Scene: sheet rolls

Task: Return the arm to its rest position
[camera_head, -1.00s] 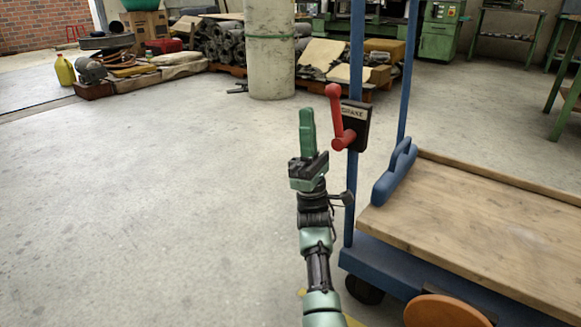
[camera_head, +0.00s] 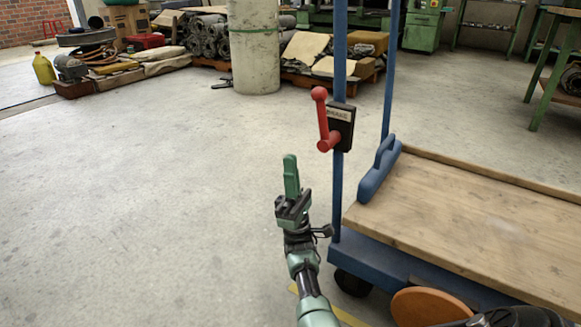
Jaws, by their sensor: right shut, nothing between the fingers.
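My right gripper (camera_head: 291,172) is near the middle of the head view, with its green fingers pressed together and pointing up. Nothing shows between them. It stands over the grey floor in the picture, left of the blue cart post and below the red brake lever (camera_head: 322,118), with a visible gap to both. Its arm comes up from the bottom edge. The red lever points up on its black plate (camera_head: 343,125), which is fixed to the post. My left gripper is not in view.
The blue cart (camera_head: 375,263) with a wooden deck (camera_head: 440,225) fills the right side, close to my arm. An orange disc (camera_head: 425,306) is at its front. A concrete pillar (camera_head: 253,50) and stacked rolls (camera_head: 208,36) stand behind. The floor on the left is clear.

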